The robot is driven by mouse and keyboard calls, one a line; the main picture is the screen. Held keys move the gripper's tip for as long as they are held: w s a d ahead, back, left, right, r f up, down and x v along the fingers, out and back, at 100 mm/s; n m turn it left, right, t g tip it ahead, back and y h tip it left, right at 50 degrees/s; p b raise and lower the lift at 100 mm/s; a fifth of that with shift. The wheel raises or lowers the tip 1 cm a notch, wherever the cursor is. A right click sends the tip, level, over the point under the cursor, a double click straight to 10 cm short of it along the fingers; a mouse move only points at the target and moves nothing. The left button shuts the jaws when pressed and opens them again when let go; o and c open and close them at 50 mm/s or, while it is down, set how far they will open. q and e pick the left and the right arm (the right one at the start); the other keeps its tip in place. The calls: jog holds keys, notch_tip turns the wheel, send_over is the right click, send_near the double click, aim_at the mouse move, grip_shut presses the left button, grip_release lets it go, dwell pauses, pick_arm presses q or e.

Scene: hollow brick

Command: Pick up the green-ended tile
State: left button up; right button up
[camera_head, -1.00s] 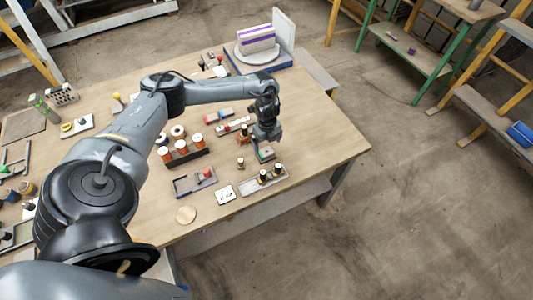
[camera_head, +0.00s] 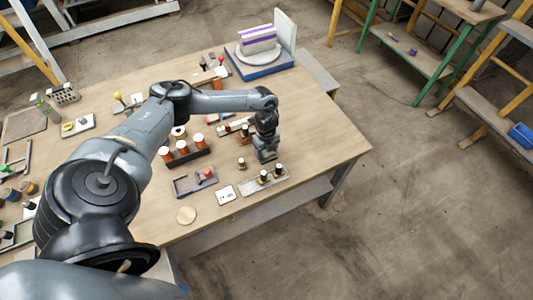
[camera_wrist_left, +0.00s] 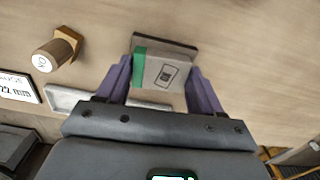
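The green-ended tile (camera_wrist_left: 164,72) shows in the left wrist view as a pale block with a printed icon and a green end on its left. A dark edge lies along its far side. My left gripper (camera_wrist_left: 158,76) is open, with its two purple fingers astride the tile, one near the green end and one near the plain end. I see no firm grip. In the head view my left gripper (camera_head: 266,158) is low over the table and hides most of the tile. My right gripper is not in view.
A wooden peg piece (camera_wrist_left: 56,50) stands left of the tile. A grey tray with dark cylinders (camera_head: 262,182) lies just in front of my gripper, with a white card (camera_head: 225,194) beside it. A rack of orange-and-white cylinders (camera_head: 184,153) stands left. The table's right side is clear.

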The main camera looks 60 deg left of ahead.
pick_arm(q)
jog(key=c, duration=0.6)
jog(key=shift+r, duration=0.1)
